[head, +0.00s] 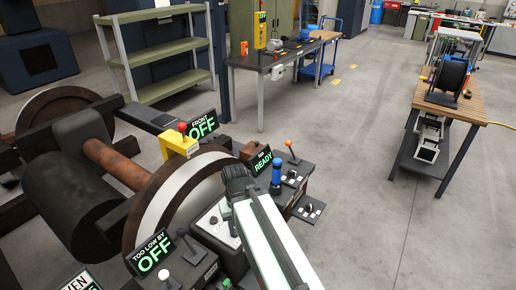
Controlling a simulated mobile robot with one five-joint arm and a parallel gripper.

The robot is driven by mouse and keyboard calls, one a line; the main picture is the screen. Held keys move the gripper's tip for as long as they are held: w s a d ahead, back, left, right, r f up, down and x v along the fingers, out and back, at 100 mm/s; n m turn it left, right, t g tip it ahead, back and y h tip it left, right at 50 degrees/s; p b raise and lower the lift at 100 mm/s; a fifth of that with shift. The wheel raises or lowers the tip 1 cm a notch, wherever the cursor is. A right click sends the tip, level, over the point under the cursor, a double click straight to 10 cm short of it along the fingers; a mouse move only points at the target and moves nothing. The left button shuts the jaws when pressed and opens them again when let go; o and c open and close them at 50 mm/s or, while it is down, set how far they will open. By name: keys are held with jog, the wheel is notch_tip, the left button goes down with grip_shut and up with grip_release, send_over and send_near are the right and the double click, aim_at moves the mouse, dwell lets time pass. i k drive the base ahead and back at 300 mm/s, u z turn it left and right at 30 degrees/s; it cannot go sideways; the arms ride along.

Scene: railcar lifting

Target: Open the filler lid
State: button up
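My arm reaches up from the bottom of the head view, and its dark end with my gripper (236,176) is over the right side of a large wheel (163,205). The fingers are too small and dark to tell whether they are open or shut. I cannot make out a filler lid for certain. A blue upright cylinder (276,176) stands just right of my gripper, apart from it in the picture. A control box (215,228) with small buttons lies below my gripper, partly hidden by my arm.
A yellow box with a red knob (178,143) sits by the wheel. Lever boxes (294,166) stand right. Beyond are a green shelf (160,48), a workbench (286,58) and open floor (350,160).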

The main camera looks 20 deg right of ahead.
aim_at(253, 147)
jog(key=u, duration=4.3)
jog(key=k, duration=2.9)
jog(key=z, duration=1.25)
jog(key=i, duration=0.1)
jog(key=u, duration=0.2)
